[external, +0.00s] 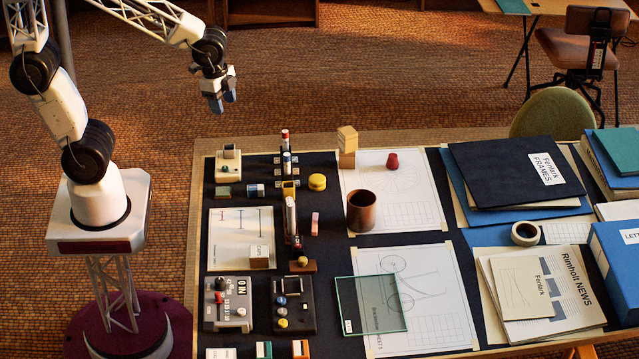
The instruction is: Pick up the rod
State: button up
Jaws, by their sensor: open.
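My gripper (223,103) hangs in the air at the upper left, its blue-tipped fingers pointing down. It is open and empty, well above and apart from the things on the table. A slim pale and dark rod-like piece (291,216) is in the middle of the left board, among small parts in a row. It looks like the rod, but it is small and I cannot be sure. Two shorter cylinders stand farther back in this row, one with a red top (285,139) and one dark and pale (287,164).
Two control boxes (228,305) (293,312) and a glass plate (371,305) lie nearer. Folders (510,165) fill the right side.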

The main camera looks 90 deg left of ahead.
jog(key=w+d+f+m, duration=0.2)
jog(key=w+f+m, duration=0.1)
jog(key=w+f, duration=0.2)
jog(key=w+d+f+m+g, duration=0.1)
jog(key=w+d+f+m, duration=0.1)
jog(key=w+f+m, duration=0.2)
jog(key=w+d+f+m, duration=0.2)
jog(key=w+f+m, duration=0.1)
jog(key=w+f, duration=0.5)
jog(key=shift+d+f+m+g, duration=0.15)
jog(key=shift+d+f+m, duration=0.05)
jog(key=shift+f, duration=0.7)
jog(key=shift+d+f+m+g, duration=0.15)
jog(key=shift+d+f+m, duration=0.05)
jog(key=shift+f, duration=0.65)
jog(key=shift+w+d+f, duration=0.1)
jog(key=shift+w+f, duration=0.05)
jog(key=shift+f, duration=0.25)
jog(key=shift+f, duration=1.25)
jog(key=shift+f, duration=0.15)
jog(key=shift+f, duration=2.5)
